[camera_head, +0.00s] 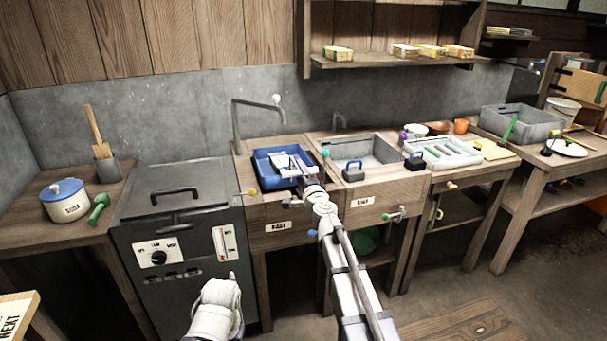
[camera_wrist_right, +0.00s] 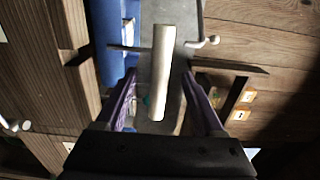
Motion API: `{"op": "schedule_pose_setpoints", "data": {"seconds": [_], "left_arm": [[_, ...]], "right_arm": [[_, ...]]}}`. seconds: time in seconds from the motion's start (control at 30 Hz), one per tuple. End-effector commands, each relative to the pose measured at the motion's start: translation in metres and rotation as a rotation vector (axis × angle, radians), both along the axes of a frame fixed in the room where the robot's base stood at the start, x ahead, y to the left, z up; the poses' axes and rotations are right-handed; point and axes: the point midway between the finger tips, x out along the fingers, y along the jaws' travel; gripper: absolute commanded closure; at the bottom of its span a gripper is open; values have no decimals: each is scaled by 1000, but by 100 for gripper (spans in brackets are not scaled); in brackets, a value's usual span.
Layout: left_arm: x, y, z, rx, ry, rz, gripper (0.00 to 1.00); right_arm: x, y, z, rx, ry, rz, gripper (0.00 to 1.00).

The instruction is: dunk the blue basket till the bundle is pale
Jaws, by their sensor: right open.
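The blue basket (camera_head: 262,171) is an open rectangular container in the left basin of the bench, with pale pieces (camera_head: 281,160) inside; whether these are the bundle is unclear. Its blue side also shows in the right wrist view (camera_wrist_right: 112,45). My right gripper (camera_head: 300,170) is over the basket's right side. In the wrist view its fingers are spread, with a cream cylinder (camera_wrist_right: 162,75) seen between them; I cannot tell whether they touch it. My left arm's white link shows at the bottom of the head view, without a clear gripper.
A dark cabinet (camera_head: 175,185) with a dial stands left of the basin. A bent pipe (camera_head: 236,120) rises behind the basket. A lidded pot (camera_head: 65,202) stands far left.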

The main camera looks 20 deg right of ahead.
Motion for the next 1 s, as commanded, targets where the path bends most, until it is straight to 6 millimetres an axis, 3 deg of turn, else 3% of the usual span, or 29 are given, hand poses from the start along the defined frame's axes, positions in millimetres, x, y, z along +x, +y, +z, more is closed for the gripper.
{"op": "schedule_pose_setpoints", "data": {"seconds": [0.17,1.0], "left_arm": [[0,0,0,0,0,0,50],[0,0,0,0,0,0,50]], "right_arm": [[-7,0,0,0,0,0,30],[-87,-3,0,0,0,0,30]]}}
